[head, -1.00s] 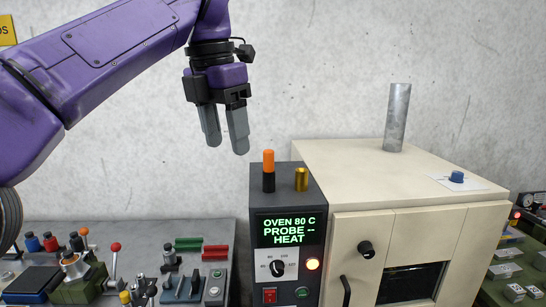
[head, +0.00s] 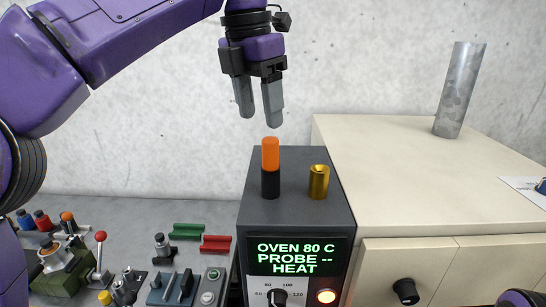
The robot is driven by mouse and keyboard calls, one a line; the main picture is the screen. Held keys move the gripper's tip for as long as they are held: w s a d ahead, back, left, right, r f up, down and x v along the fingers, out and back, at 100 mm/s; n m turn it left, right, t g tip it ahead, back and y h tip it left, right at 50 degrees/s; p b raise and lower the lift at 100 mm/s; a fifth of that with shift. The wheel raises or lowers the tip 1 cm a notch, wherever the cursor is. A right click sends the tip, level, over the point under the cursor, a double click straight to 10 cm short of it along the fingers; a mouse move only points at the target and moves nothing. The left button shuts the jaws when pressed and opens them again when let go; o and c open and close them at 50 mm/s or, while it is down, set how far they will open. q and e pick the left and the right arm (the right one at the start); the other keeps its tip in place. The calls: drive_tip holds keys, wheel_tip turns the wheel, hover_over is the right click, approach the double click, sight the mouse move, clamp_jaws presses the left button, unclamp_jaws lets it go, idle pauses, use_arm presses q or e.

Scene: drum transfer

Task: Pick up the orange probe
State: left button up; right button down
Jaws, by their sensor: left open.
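The orange probe (head: 270,154) stands upright on the dark control box (head: 297,206), with an orange upper part and a black lower part. A brass cylinder (head: 319,182) stands to its right on the same box top. My left gripper (head: 260,113) points down above the probe, its grey fingers apart and empty. A small gap shows between the fingertips and the probe's top. The box's display reads OVEN 80 C, PROBE --, HEAT. My right gripper is out of view.
The cream oven (head: 420,190) stands to the right, with a grey metal tube (head: 459,90) on top. A cluttered bench (head: 140,220) with a red-knobbed lever, green and red blocks and fixtures lies to the left.

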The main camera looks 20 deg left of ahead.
sight(270, 138)
use_arm(q)
drive_tip(key=f, duration=0.2)
drive_tip(key=w+d+f, duration=0.1)
drive_tip(key=f, duration=0.1)
drive_tip(key=f+b, duration=0.1)
drive_tip(key=f, duration=0.1)
drive_tip(key=shift+w+d+f, duration=0.15)
drive_tip(key=shift+w+d, duration=0.1)
drive_tip(key=shift+d, duration=0.15)
drive_tip(key=shift+w+f, duration=0.1)
drive_tip(key=shift+w, duration=0.05)
drive_tip(key=shift+s+a+r, duration=0.15)
drive_tip(key=shift+s+r, duration=0.05)
drive_tip(key=shift+s, duration=0.35)
drive_tip(key=shift+c, duration=0.3)
drive_tip(key=shift+s+r, duration=0.1)
drive_tip(key=shift+s, duration=0.1)
drive_tip(key=c, duration=1)
drive_tip(key=shift+w, duration=0.2)
clamp_jaws()
